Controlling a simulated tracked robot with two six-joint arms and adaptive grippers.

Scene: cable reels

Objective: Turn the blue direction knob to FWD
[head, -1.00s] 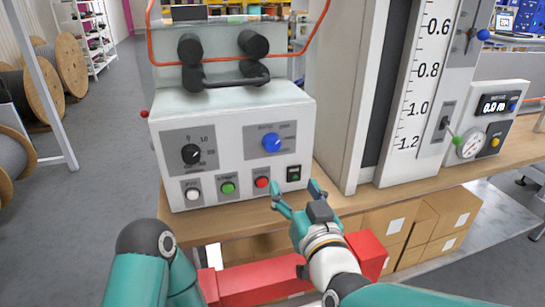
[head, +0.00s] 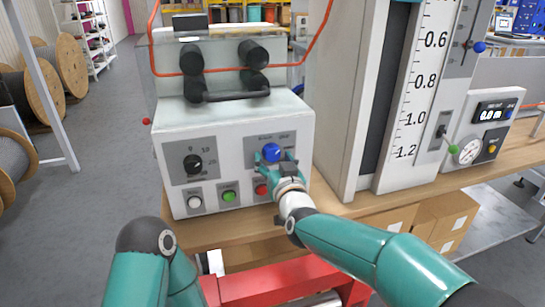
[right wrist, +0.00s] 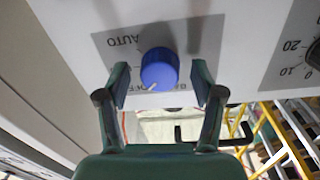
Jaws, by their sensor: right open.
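The blue direction knob (head: 271,152) sits on a grey label plate at the upper right of the white control box's front. In the right wrist view the blue knob (right wrist: 159,70) lies between my two spread fingers, with a gap on each side. Its pale pointer mark faces lower left there. AUTO is readable on the plate; the other lettering is partly hidden. My right gripper (head: 281,160) is open in front of the knob, and its fingers also show in the right wrist view (right wrist: 161,85). My left gripper is out of view.
A black dial (head: 193,164) sits left of the knob. White (head: 195,202), green (head: 229,196) and red (head: 261,189) buttons are below. A tall scaled column (head: 415,100) stands to the right. An orange cable (head: 322,40) runs above the box.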

